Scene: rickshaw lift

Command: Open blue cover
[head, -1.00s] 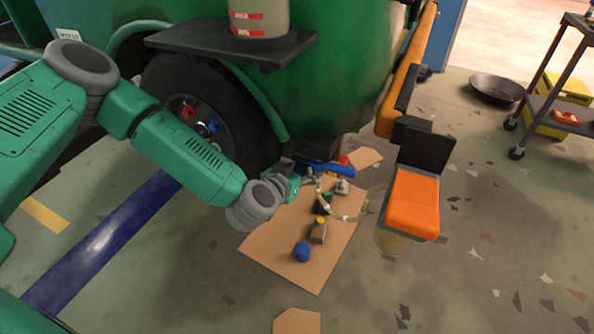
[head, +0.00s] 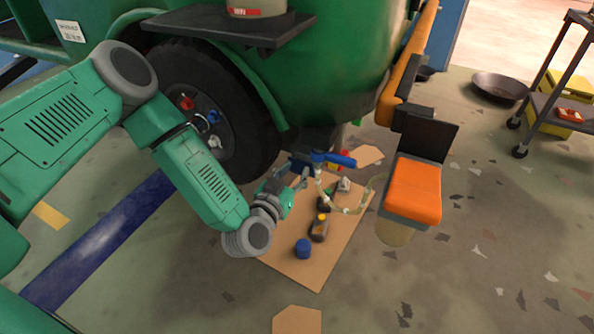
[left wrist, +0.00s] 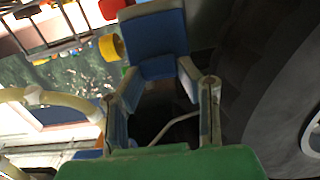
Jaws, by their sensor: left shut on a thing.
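In the head view a blue part (head: 335,159), which looks like the blue cover, sits low behind the wheel, above the cardboard. My left gripper (head: 302,178) reaches it from the left. In the left wrist view a blue block with pale edges (left wrist: 155,38) lies straight ahead, between and beyond the fingers of my left gripper (left wrist: 160,85). The gripper is shut on this blue part, with a finger on each side. The exact contact is partly hidden. My right gripper is not in view.
The wheel (head: 210,110) and green vehicle body (head: 330,65) stand close to the arm. A cardboard sheet (head: 290,265) holds a blue cap (head: 303,249) and small bottles.

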